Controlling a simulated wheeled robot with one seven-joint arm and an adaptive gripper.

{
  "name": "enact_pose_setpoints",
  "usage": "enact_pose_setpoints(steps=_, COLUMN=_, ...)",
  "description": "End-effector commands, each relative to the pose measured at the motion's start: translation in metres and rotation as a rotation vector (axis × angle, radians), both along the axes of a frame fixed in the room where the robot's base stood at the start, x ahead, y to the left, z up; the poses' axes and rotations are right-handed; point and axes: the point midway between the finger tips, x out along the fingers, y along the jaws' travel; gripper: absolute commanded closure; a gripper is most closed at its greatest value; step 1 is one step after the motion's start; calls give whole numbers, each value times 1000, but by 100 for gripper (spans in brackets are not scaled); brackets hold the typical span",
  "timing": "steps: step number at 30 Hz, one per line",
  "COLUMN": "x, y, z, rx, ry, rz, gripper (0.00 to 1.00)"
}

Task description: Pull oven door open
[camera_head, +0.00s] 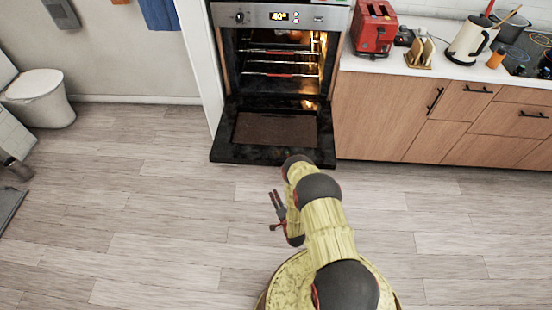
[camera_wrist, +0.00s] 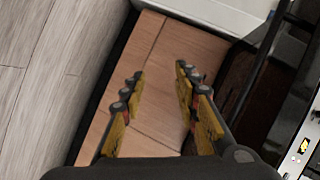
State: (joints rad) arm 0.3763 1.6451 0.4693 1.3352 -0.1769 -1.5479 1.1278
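The oven (camera_head: 280,55) is built into the cabinets at the back, lit inside, with racks showing. Its dark door (camera_head: 225,148) is folded down, roughly level, and the oven's mouth is uncovered. My gripper (camera_head: 273,210) is in front of the door and below it in the head view, apart from it in that picture. In the wrist view my gripper (camera_wrist: 160,70) is open, with nothing between its fingers. Wooden panels (camera_wrist: 135,50) show behind the fingers, and the oven's control panel (camera_wrist: 303,146) is at the right edge. The door's handle cannot be made out clearly.
Wooden cabinets (camera_head: 385,110) stand right of the oven, with a red toaster (camera_head: 374,30) and a kettle (camera_head: 469,40) on the counter. A toilet (camera_head: 38,98) is at the far left. The wooden floor (camera_head: 130,215) is clear to the left and right of my arm.

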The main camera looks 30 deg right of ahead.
Motion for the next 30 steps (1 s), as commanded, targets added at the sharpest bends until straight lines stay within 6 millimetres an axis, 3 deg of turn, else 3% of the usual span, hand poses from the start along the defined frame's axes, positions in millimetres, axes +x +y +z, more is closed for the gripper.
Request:
enact_pose_setpoints(steps=1, x=17, y=-5, z=28, rx=24, ry=-120, rz=-14, gripper=69)
enact_pose_setpoints(steps=3, x=27, y=-8, z=62, rx=69, ry=-263, rz=-26, gripper=69)
enact_pose_setpoints(steps=6, x=29, y=-9, z=97, rx=133, ry=-408, rz=-32, gripper=69)
enact_pose_setpoints(steps=9, x=27, y=-10, z=119, rx=188, ry=-500, rz=-34, gripper=69)
enact_pose_setpoints(steps=14, x=32, y=-11, z=124, rx=235, ry=-523, rz=-36, gripper=69)
enact_pose_setpoints(steps=30, x=98, y=-24, z=133, rx=234, ry=-520, rz=-37, gripper=69)
